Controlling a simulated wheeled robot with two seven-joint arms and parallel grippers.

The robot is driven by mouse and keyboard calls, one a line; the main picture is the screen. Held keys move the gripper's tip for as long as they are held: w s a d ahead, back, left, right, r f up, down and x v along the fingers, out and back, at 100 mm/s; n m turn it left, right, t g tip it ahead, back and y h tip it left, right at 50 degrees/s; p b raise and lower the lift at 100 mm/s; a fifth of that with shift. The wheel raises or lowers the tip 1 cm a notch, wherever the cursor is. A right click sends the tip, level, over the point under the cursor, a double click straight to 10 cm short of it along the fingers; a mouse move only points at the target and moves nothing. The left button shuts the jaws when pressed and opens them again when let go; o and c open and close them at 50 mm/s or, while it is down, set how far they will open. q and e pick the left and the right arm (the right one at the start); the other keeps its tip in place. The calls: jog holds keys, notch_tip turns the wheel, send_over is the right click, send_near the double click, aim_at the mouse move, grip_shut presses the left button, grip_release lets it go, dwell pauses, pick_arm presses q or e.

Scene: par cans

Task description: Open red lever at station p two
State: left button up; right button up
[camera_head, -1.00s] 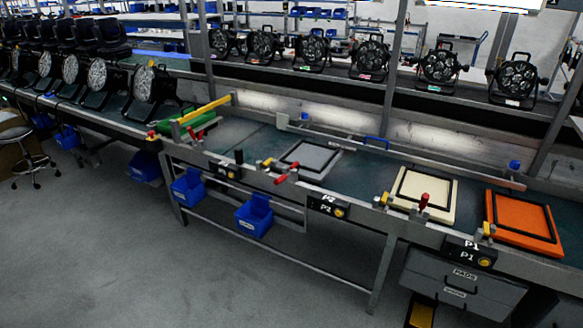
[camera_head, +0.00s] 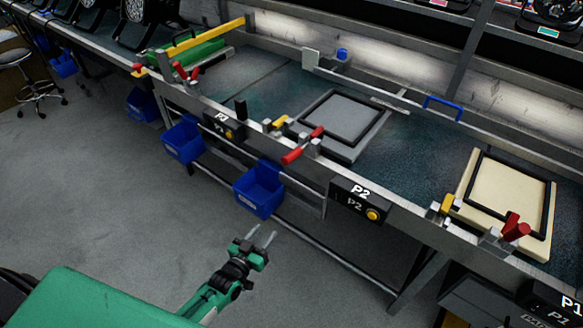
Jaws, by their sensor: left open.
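The P2 sign (camera_head: 358,200) is a dark box with a yellow button on the bench's front rail. Left of it, a red lever (camera_head: 303,147) sits on a small metal clamp before a grey plate with a black frame (camera_head: 342,120); its handle slants out over the front edge. Right of the sign, another red lever (camera_head: 516,228) stands more upright by a cream plate (camera_head: 508,192). I cannot tell for sure which lever belongs to P2. My left gripper (camera_head: 262,237) is open and empty, over the floor in front of the bench, apart from both levers. My right gripper is out of view.
Blue bins (camera_head: 259,190) hang under the front rail, close beyond my left gripper. Yellow blocks (camera_head: 447,203) and a blue handle (camera_head: 444,108) are on the bench. A yellow bar (camera_head: 205,36) lies at the left. The floor (camera_head: 110,190) in front is largely clear.

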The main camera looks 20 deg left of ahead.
aim_at(291, 157)
pick_arm(q)
notch_tip(291, 157, up, 16)
jog(key=w+d+t+h+b, duration=0.2)
jog(key=t+b, duration=0.1)
jog(key=t, duration=0.2)
jog(key=shift+n, duration=0.4)
jog(key=x, duration=0.8)
jog(key=r+p+x, duration=0.1)
jog(key=x, duration=0.3)
jog(key=shift+w+a+r, duration=0.1)
jog(key=shift+w, duration=0.15)
jog(key=shift+w+r, duration=0.15)
jog(key=shift+w, duration=0.25)
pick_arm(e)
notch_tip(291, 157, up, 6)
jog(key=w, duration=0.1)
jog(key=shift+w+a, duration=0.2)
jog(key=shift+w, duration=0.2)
pick_arm(q)
grip_shut()
